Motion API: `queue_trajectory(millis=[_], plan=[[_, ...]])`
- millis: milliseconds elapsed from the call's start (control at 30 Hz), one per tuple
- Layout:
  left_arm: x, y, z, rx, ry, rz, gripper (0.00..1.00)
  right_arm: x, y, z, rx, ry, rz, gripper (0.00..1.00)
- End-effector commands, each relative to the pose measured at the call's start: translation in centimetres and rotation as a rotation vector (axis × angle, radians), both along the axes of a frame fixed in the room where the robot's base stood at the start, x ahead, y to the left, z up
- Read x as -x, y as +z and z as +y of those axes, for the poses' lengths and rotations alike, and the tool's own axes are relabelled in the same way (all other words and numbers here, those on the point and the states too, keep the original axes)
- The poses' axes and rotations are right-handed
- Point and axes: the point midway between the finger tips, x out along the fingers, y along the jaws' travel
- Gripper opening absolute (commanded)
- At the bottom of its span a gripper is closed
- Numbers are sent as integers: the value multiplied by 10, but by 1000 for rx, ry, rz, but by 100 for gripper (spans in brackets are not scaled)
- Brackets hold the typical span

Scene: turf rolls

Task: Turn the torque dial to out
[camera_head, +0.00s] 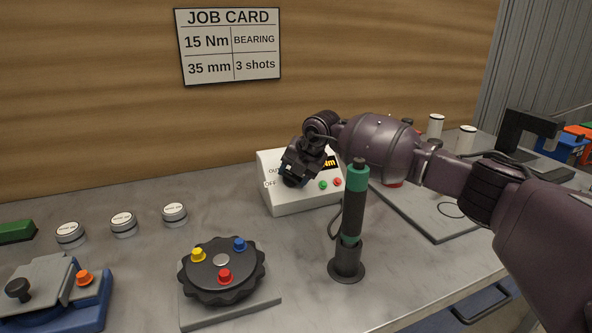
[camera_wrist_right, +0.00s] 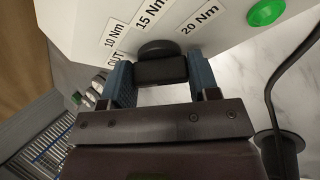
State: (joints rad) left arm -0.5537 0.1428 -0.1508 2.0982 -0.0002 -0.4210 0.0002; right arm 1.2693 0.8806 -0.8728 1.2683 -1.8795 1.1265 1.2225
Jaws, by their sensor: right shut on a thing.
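The white control box (camera_head: 287,208) stands on the bench against the wooden wall. Its sloped face carries the black torque dial, which is mostly hidden by my right gripper (camera_head: 292,178) in the head view. In the right wrist view the dial (camera_wrist_right: 160,64) sits between the two blue fingers of my right gripper (camera_wrist_right: 158,82), which is shut on it. The labels OUT, 10 Nm, 15 Nm and 20 Nm curve around the dial. I cannot tell which label it points to. My left gripper is out of view.
A green-handled screwdriver (camera_head: 356,180) stands upright in a black holder in front of the box, close below my right arm. A black rotary fixture (camera_head: 222,272) with coloured knobs is at the front. Green and red buttons (camera_head: 330,184) sit right of the dial.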

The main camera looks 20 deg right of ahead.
Motion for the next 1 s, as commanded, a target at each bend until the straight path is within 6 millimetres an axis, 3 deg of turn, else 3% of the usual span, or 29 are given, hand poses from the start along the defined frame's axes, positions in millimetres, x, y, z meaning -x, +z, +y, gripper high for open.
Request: queue_trajectory(millis=[533,567,700,1000], plan=[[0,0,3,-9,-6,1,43,0,-1,-1,-18,-22,2,32],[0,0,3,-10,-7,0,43,0,-1,-1,-18,-22,2,58],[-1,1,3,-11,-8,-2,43,0,-1,-1,-18,-22,2,80],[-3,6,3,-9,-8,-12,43,0,1,-1,-18,-21,0,81]])
